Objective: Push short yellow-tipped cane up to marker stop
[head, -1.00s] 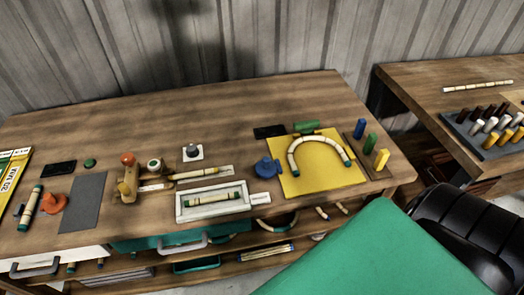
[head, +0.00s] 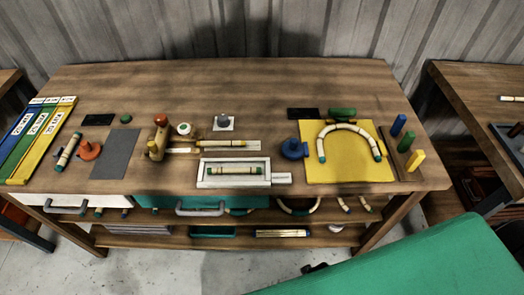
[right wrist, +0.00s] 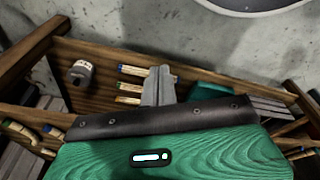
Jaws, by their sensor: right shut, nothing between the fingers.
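A pale cane piece with yellow at its end (head: 222,143) lies on a light strip (head: 250,146) near the middle of the bench. A wooden block fixture (head: 158,143) with an orange-red knob stands to its left. I cannot tell which part is the marker stop, nor whether the cane touches the fixture. My right gripper (right wrist: 158,86) shows in the right wrist view, shut and empty, in front of the shelf under a bench. Neither gripper's fingers show in the head view.
A white tray (head: 201,175) holding a green-tipped cane is just in front. A yellow board (head: 335,170) with a bent cane and a blue knob (head: 293,149) are to the right. Canes (right wrist: 130,87) and a grey pot (right wrist: 80,72) sit on the shelf. The bench's back is clear.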

